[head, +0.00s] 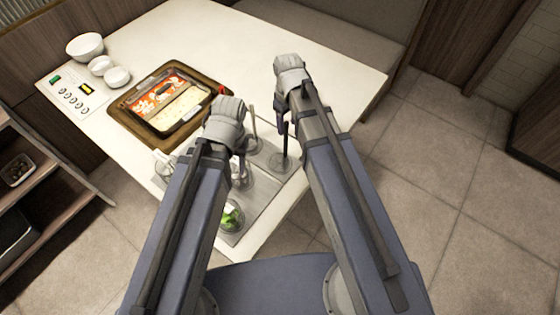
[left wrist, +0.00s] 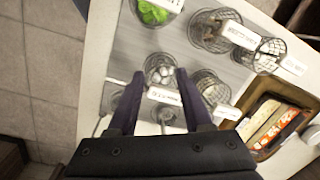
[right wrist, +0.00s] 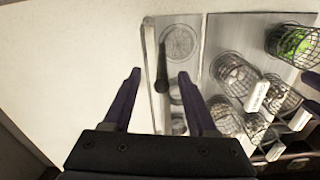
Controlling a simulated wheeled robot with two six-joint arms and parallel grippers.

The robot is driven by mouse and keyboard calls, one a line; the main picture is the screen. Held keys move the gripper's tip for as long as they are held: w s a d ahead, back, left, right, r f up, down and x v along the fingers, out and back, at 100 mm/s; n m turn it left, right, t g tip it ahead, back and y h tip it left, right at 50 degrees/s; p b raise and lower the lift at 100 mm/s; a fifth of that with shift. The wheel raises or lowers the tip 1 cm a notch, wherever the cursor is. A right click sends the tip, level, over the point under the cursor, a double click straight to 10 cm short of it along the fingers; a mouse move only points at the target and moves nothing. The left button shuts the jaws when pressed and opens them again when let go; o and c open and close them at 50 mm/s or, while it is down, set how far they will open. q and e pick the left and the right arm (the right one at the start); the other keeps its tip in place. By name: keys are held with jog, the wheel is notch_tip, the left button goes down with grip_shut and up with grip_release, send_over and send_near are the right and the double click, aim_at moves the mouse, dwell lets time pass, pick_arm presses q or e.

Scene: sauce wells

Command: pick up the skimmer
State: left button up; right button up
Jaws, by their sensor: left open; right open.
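The skimmer stands with its dark handle (right wrist: 162,78) pointing up and its round mesh head (right wrist: 180,42) low over the metal counter insert. In the head view its mesh head (head: 281,163) shows at the insert's right end. My right gripper (right wrist: 159,77) is open, with the handle appearing between its fingers in the right wrist view; I cannot tell whether they touch it. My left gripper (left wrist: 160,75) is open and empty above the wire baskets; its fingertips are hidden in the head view.
Several wire baskets with white labels stand in the insert, one basket (left wrist: 208,32) among them; greens (head: 231,217) sit at the near end. A wooden tray (head: 125,117) with food lies behind left. White bowls (head: 86,46) stand at the far left. The white counter (head: 325,82) is clear at the back right.

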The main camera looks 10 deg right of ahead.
aim_at(286, 134)
jog(key=shift+w+a+f+b, duration=0.1)
jog(key=shift+f+b, duration=2.5)
jog(key=shift+f, duration=0.05)
jog(key=shift+r, duration=0.1)
grip_shut()
